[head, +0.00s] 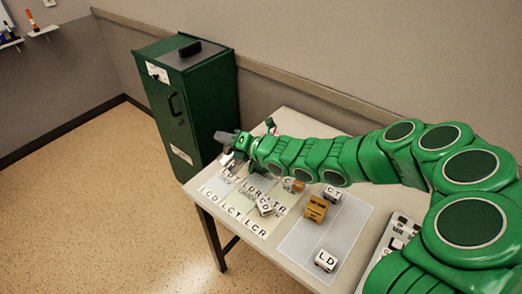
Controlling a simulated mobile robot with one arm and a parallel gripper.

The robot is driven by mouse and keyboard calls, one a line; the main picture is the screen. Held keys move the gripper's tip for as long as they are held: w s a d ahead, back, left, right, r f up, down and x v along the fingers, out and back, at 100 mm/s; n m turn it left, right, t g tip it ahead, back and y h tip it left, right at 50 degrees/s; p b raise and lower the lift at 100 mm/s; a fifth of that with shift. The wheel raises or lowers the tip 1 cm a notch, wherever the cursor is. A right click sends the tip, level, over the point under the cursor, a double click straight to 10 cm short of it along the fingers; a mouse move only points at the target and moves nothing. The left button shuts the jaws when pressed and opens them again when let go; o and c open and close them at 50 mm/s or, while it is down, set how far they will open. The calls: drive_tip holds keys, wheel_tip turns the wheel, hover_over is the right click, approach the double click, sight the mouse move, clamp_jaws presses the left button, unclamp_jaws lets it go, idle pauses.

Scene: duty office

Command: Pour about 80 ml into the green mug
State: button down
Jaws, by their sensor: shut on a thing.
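My gripper (229,144) is at the far left end of the table, above its back-left corner, at the end of my outstretched arm. Its grey jaws are small here and partly hidden by my wrist. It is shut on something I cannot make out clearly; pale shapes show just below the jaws. I cannot make out a green mug or a pouring vessel in this view. My arm covers part of the table's back side.
The white table (280,126) holds a pale mat (308,240) with white lettered blocks, CT (332,193) and LD (326,261), and an orange block (316,208). A tilted white block (265,206) lies among printed labels. A tall green cabinet (190,105) stands behind. Floor at left is clear.

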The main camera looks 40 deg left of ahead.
drive_tip(key=shift+w+d+r+m+y+p, duration=0.15)
drive_tip(key=shift+w+r+m+p, duration=0.2)
drive_tip(key=shift+w+m+p, duration=0.1)
drive_tip(key=shift+w+d+r+m+y+p, duration=0.1)
drive_tip(key=shift+w+r+m+y+p, duration=0.05)
drive_tip(key=shift+w+r+m+p, duration=0.2)
idle(0.5)
drive_tip(key=shift+w, duration=0.4)
drive_tip(key=shift+w+d+r+m+p, duration=0.15)
drive_tip(key=shift+w+r+m+p, duration=0.05)
drive_tip(key=shift+w+m+p, duration=0.15)
drive_tip(key=shift+w+r, duration=0.1)
drive_tip(key=shift+w, duration=0.2)
drive_tip(key=shift+w+d+r+m+y, duration=0.1)
drive_tip(key=shift+w+m+y, duration=0.15)
drive_tip(key=shift+w+y, duration=0.05)
drive_tip(key=shift+s+p, duration=0.1)
drive_tip(key=shift+p, duration=0.2)
drive_tip(key=shift+w+r, duration=0.15)
drive_tip(key=shift+w, duration=0.05)
drive_tip(key=shift+s, duration=0.1)
